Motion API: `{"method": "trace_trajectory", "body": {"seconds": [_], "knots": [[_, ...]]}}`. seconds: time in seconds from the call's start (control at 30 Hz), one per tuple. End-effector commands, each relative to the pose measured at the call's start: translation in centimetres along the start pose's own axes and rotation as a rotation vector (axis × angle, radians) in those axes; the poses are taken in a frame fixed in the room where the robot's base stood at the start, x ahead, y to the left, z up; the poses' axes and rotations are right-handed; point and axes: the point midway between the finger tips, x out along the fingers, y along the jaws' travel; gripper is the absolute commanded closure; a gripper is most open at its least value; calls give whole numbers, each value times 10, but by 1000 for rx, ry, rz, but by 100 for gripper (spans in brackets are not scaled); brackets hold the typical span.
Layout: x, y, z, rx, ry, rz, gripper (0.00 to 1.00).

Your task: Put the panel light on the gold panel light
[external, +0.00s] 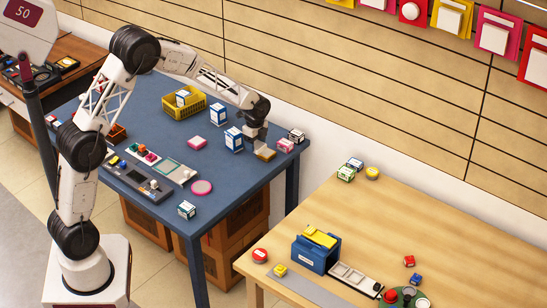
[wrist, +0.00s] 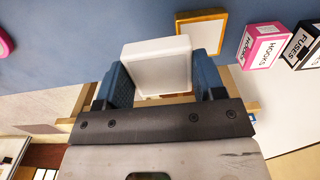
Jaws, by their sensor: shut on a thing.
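A white square panel light (wrist: 158,66) is held between the two blue fingers of my gripper (wrist: 165,82) in the wrist view. My gripper (external: 254,139) is low over the right end of the blue table in the external view. The gold panel light (wrist: 203,29), with a gold rim and pale face, lies flat on the table just beyond the held panel, which partly covers it in the picture. It also shows in the external view (external: 266,154), next to my gripper. I cannot tell the gap between the two panels.
A pink hooks box (wrist: 262,43) and a dark fuses box (wrist: 303,45) stand right of the gold panel, near the table edge. A blue-white box (external: 233,139) stands left of my gripper. A pink square panel (external: 195,143) and a round pink one (external: 202,187) lie farther left.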

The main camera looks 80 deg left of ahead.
Motion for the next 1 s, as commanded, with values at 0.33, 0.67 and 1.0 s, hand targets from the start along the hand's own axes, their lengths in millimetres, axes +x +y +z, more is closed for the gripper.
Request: {"method": "trace_trajectory", "body": {"seconds": [0.33,0.67,1.0], "knots": [[4,-42,-8,0,0,0,61],[5,-50,-10,0,0,0,61],[14,-50,-10,0,0,2,61]]}}
